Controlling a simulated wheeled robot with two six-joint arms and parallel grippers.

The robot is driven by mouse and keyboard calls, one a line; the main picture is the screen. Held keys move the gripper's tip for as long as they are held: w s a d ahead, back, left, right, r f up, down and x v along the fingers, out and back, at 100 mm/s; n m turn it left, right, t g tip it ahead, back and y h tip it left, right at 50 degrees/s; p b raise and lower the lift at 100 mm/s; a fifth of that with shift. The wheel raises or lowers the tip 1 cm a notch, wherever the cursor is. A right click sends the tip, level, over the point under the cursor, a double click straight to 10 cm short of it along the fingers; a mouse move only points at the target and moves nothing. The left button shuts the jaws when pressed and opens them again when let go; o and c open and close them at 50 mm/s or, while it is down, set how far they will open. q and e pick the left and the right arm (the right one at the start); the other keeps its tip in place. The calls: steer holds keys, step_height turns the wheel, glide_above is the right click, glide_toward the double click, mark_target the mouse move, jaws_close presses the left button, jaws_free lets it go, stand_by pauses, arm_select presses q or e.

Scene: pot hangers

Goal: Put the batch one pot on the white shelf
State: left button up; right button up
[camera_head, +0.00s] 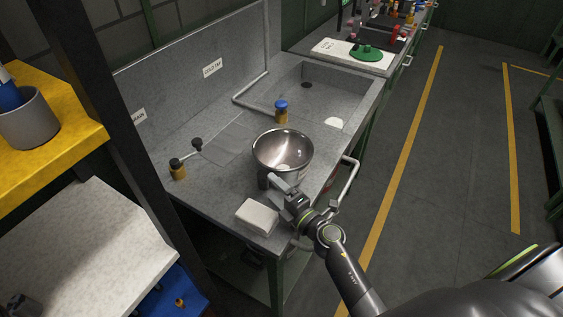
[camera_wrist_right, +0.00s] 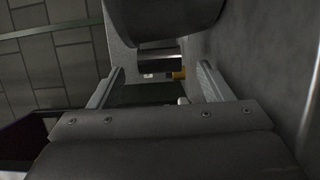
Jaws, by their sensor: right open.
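A shiny metal pot (camera_head: 283,150), bowl-shaped and upright, stands on the grey counter near its front edge. My right gripper (camera_head: 279,182) is open, low at the pot's near side. In the right wrist view the two fingers (camera_wrist_right: 160,88) are spread apart, with a dark rounded surface (camera_wrist_right: 165,18), likely the pot, close above. I cannot tell whether the fingers touch it. A white shelf surface (camera_head: 80,245) lies at the lower left, below a yellow shelf. My left gripper is not in view.
A white block (camera_head: 257,216) sits at the counter's near corner. A blue-capped tap (camera_head: 281,111) and dark-knobbed fittings (camera_head: 178,168) stand behind the pot. A dark post (camera_head: 120,130) separates the counter from the yellow shelf (camera_head: 55,130), which holds a grey pot (camera_head: 30,120).

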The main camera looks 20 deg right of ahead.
mark_target(268, 183)
steer(key=shift+x, duration=3.05)
steer(key=shift+c, duration=0.3)
steer(key=c, duration=1.4)
steer(key=shift+r, duration=0.1)
steer(key=shift+c, duration=0.4)
